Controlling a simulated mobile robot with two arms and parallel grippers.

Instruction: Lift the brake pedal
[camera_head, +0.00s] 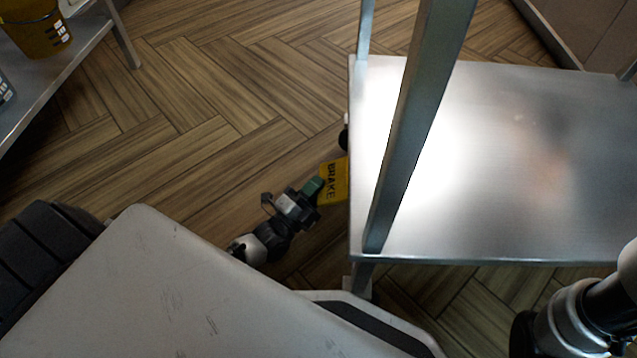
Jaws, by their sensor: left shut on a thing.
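The yellow brake pedal (336,181), marked BRAKE, sticks out from under the left edge of the steel cart (560,225), low near the floor. My left gripper (313,193) is at the pedal's outer end, shut on it. A green piece shows at the gripper's tip, beside the yellow plate. The pedal's inner end is hidden under the cart's shelf. My right arm shows at the lower right, in front of the cart, but its fingers are out of view.
A metal post (415,120) of the cart rises across the view. A dark caster (344,139) shows at the cart's left edge. A metal shelf (50,72) with a yellow bucket (38,32) stands at upper left. The wooden floor (200,130) between is clear.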

